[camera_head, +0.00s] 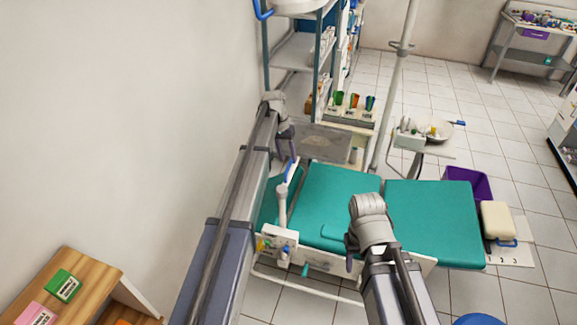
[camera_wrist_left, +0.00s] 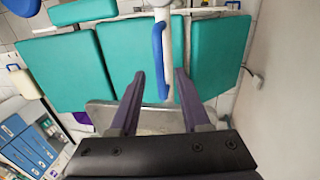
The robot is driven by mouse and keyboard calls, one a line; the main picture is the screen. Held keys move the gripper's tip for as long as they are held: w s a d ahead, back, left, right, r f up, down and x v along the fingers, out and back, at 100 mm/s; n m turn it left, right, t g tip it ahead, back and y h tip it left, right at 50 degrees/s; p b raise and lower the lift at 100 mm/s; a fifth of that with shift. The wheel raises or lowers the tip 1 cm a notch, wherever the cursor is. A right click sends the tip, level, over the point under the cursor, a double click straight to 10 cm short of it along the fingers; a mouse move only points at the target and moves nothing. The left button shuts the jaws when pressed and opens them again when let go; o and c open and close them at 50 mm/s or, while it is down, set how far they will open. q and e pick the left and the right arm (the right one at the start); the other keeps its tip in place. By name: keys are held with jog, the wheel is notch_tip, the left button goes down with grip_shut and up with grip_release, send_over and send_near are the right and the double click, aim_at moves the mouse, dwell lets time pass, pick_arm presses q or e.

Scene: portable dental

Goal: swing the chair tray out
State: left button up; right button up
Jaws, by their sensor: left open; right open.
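The dental chair (camera_head: 340,195) has teal pads and also fills the left wrist view (camera_wrist_left: 130,50). A white post (camera_head: 282,205) rises at its left end. A blue handle (camera_head: 289,172) is at the post's top; in the left wrist view the handle (camera_wrist_left: 158,60) appears between my open fingers. A flat grey tray (camera_head: 322,145) lies behind the chair; its edge shows beneath my fingers (camera_wrist_left: 100,112). My left gripper (camera_head: 287,147) is open and empty, close to the handle; contact cannot be told. My right gripper (camera_head: 350,264) is over the chair's near side, its fingers mostly hidden.
A wall runs close along my left arm. Shelves (camera_head: 292,52) and a rack of colored cups (camera_head: 352,117) stand behind the tray. A pole (camera_head: 402,60) and small side table (camera_head: 442,150) stand beyond the chair. A wooden cabinet (camera_head: 90,265) is at lower left.

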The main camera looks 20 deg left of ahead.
pick_arm(q)
jog(key=shift+d+f+b, duration=0.2)
jog(key=shift+f+b, duration=0.5)
jog(key=shift+f, duration=0.45)
grip_shut()
dwell(0.6)
